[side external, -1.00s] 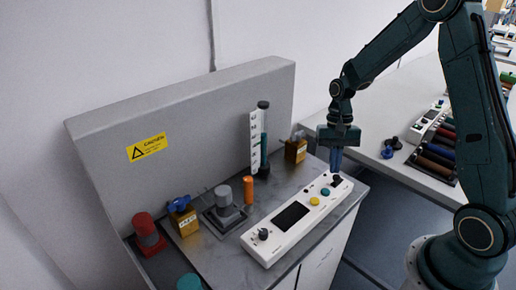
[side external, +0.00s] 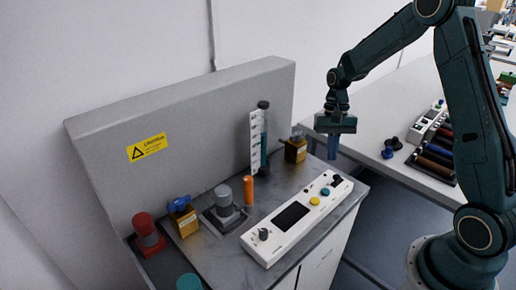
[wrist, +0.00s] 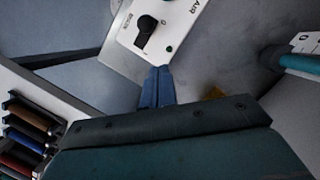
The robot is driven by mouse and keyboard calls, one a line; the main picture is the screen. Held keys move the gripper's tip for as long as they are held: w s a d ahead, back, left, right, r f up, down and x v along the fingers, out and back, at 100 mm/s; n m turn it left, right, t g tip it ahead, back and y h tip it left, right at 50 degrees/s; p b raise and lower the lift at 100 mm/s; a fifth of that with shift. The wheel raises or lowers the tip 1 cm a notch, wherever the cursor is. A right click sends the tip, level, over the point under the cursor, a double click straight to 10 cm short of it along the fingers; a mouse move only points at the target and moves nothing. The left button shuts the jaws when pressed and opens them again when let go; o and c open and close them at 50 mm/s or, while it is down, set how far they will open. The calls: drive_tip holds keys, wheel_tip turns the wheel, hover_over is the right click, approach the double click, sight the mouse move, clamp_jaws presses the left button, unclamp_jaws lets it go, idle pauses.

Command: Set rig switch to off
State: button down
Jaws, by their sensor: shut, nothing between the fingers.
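A white control panel (side external: 276,243) lies on the grey bench top. A black rotary switch (side external: 337,181) sits at its far right end and also shows in the wrist view (wrist: 147,24), with its pointer slanting toward a small mark. The printed label near the switch is too small to read surely. A second dark knob (side external: 263,234) is at the panel's near left end. My gripper (side external: 332,157) is shut and empty, just above and behind the right end of the panel. Its fingertips (wrist: 158,70) appear beside the panel's edge, apart from the switch.
The panel also carries a dark screen (side external: 290,216), a yellow button (side external: 315,201) and a blue button (side external: 325,192). Behind it stand an orange cylinder (side external: 249,191), a grey knob (side external: 223,196) and a yellow-brown valve block (side external: 296,150). A grey back wall (side external: 200,120) rises behind.

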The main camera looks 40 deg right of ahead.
drive_tip(key=v, duration=0.9)
drive_tip(key=shift+r, duration=0.35)
drive_tip(key=s+a+r+n+t+h, duration=0.2)
drive_tip(key=s+a+r+n+t, duration=0.2)
drive_tip(key=s+a+r, duration=0.55)
drive_tip(key=s+a+r+n+t, duration=0.1)
drive_tip(key=s+a+n+t, duration=0.3)
drive_tip(key=s, duration=0.8)
drive_tip(key=shift+a+n, duration=0.5)
drive_tip(key=shift+a, duration=0.1)
drive_tip(key=shift+s+r, duration=0.1)
drive_tip(key=shift+s, duration=0.05)
idle(1.0)
